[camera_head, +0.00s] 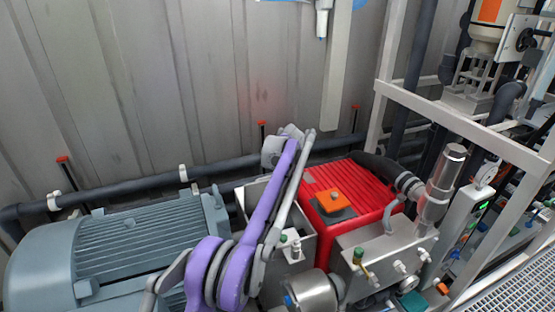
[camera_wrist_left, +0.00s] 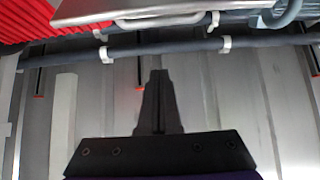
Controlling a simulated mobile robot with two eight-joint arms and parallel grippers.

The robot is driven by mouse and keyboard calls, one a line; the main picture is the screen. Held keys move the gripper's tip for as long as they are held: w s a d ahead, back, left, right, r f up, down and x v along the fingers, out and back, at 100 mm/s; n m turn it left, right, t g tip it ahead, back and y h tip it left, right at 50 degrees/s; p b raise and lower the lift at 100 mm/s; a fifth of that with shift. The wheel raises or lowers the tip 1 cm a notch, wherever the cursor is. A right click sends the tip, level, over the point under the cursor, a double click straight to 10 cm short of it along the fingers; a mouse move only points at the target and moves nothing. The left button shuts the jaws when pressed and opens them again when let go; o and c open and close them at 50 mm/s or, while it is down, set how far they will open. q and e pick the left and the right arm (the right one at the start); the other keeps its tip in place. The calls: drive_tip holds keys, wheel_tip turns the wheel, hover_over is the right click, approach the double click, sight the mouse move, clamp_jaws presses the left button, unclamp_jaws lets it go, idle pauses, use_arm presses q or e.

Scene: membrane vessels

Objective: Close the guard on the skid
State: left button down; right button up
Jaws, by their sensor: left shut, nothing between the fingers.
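A grey sheet-metal piece, which looks like the guard (camera_head: 256,197), sits between the blue-grey motor and the red ribbed pump housing in the head view. My left arm crosses in front of it, so how far open it stands cannot be told. In the left wrist view a grey metal edge (camera_wrist_left: 100,12) with a bar-like handle (camera_wrist_left: 172,20) runs along the top, apart from the fingers. My left gripper (camera_wrist_left: 158,76) is shut and empty, with the wall behind it. In the head view its fingers are hidden by my arm. My right gripper is not in view.
The motor (camera_head: 140,245) fills the lower left. The red housing (camera_head: 365,195) stands right of my arm, beside a steel block with fittings (camera_head: 385,255). A dark pipe (camera_head: 130,186) runs along the corrugated wall. A light frame (camera_head: 460,125) stands at the right.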

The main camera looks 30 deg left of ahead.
use_arm(q)
drive_tip(key=f, duration=0.2)
drive_tip(key=w+a+f, duration=0.1)
drive_tip(key=f, duration=0.3)
drive_tip(key=shift+w+a+f, duration=0.15)
drive_tip(key=shift+w+f, duration=0.05)
drive_tip(key=shift+s+f, duration=0.15)
drive_tip(key=shift+f, duration=0.05)
drive_tip(key=shift+d, duration=0.2)
